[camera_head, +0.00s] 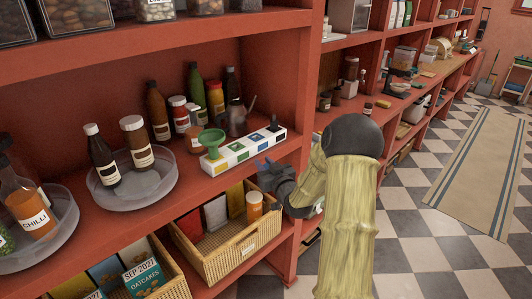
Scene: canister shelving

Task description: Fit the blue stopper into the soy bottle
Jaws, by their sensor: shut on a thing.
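My gripper (268,167) is at the front edge of the shelf, just below and in front of the white rack. It is shut on a small blue thing that looks like the blue stopper; the fingers hide most of it. A dark bottle (104,163) with a pale top and white label stands upright on a round clear tray, well left of my gripper. It may be the soy bottle, but its label is too small to read. The white rack (243,152) has coloured squares along its front, and a dark stopper-like piece stands on its right end.
A green funnel (212,141) stands at the rack's left end. A brown jar (137,142) shares the round tray (150,190). Several bottles and a metal can (236,119) stand behind. A wicker basket (235,255) is on the shelf below. A shelf upright (297,130) rises right of the rack.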

